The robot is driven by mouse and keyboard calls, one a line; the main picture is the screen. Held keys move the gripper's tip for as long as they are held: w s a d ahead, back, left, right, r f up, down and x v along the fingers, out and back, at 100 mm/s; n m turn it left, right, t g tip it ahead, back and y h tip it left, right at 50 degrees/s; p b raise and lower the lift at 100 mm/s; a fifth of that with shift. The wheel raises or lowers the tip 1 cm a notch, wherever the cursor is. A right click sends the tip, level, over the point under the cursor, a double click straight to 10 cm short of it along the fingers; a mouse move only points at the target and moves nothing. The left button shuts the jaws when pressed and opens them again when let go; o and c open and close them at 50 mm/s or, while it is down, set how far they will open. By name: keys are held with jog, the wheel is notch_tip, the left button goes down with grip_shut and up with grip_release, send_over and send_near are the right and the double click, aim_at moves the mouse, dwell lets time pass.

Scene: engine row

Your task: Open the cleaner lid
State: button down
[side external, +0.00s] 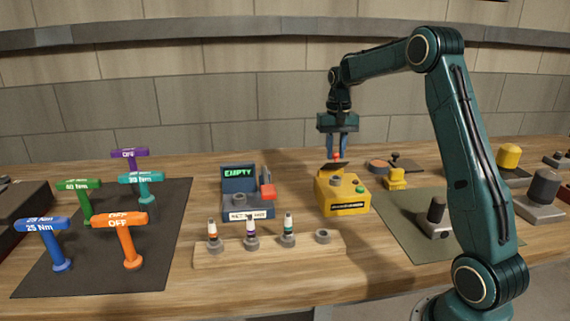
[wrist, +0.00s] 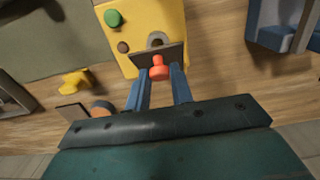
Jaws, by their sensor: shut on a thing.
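The cleaner is a yellow box (side external: 343,195) with a green button and a dark label on its front. It also shows in the wrist view (wrist: 165,15). Its dark lid (side external: 330,166) is raised and tilted over the back of the box, and a grey round opening shows below it. In the wrist view the lid (wrist: 140,57) partly covers the round opening (wrist: 157,40). My gripper (side external: 337,157) is over the back of the box, pointing down. Its blue fingers are shut on the lid's orange-red knob (wrist: 158,68), which sits between them.
A dark blue device (side external: 240,190) reading EMPTY stands left of the cleaner. In front is a wooden rack (side external: 270,252) with several small bottles. A small yellow part (side external: 397,178) is close on the right. Several coloured T-handled tools (side external: 132,238) stand on a dark mat at left.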

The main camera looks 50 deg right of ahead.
jog(key=shift+w+d+r+g+y, duration=0.15)
jog(key=shift+w+d+g+y, duration=0.15)
jog(key=shift+g+y, duration=0.1)
jog(key=c, duration=1.2)
grip_release()
jog(key=shift+s+a+t+h, duration=0.25)
jog(key=shift+a+t+h, duration=0.05)
jog(key=shift+a+t, duration=0.1)
